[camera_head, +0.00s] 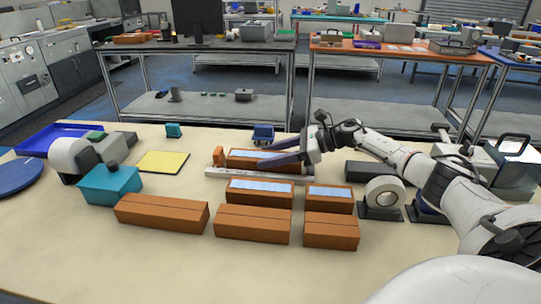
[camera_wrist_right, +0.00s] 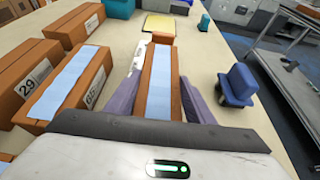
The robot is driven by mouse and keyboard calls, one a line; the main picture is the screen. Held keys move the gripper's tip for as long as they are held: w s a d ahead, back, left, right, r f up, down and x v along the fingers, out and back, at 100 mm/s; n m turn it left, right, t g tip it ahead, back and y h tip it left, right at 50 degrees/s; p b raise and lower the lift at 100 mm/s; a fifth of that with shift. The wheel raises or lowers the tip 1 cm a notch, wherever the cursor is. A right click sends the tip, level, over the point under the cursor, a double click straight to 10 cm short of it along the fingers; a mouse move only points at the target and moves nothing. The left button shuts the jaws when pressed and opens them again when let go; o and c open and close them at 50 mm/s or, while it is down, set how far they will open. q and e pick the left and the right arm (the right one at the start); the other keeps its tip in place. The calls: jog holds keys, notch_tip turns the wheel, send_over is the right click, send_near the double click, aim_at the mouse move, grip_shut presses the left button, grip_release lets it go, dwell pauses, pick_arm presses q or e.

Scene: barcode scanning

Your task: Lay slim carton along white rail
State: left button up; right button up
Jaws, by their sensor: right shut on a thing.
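The slim carton (camera_head: 240,164) is brown with a pale blue strip on top. It lies lengthwise, parallel to the white rail (camera_head: 222,173) and just behind it. I cannot tell whether carton and rail touch. My right gripper (camera_head: 262,154) reaches in from the right, shut on the carton, with one dark finger on each long side. In the right wrist view the carton (camera_wrist_right: 161,85) lies between the purple-grey fingers (camera_wrist_right: 161,80), and part of the rail (camera_wrist_right: 137,58) shows beside it. An orange block (camera_head: 218,156) stands at the carton's left end. My left gripper is out of view.
Several brown cartons (camera_head: 252,224) stand in front of the rail. A blue clamp-like object (camera_head: 263,133) stands behind the held carton. A tape roll (camera_head: 383,193), a teal box (camera_head: 110,184) and a yellow pad (camera_head: 163,162) are nearby. The table's front left is clear.

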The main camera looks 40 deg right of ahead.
jog(key=o, duration=1.4)
jog(key=shift+s+d+r, duration=0.1)
jog(key=b+v, duration=0.2)
jog(key=v, duration=0.8)
jog(key=shift+s+d+r, duration=0.1)
jog(key=shift+s+d, duration=0.05)
jog(key=shift+s, duration=0.15)
jog(key=shift+s+d+r, duration=0.25)
jog(key=shift+s+r, duration=0.05)
jog(key=shift+s, duration=0.05)
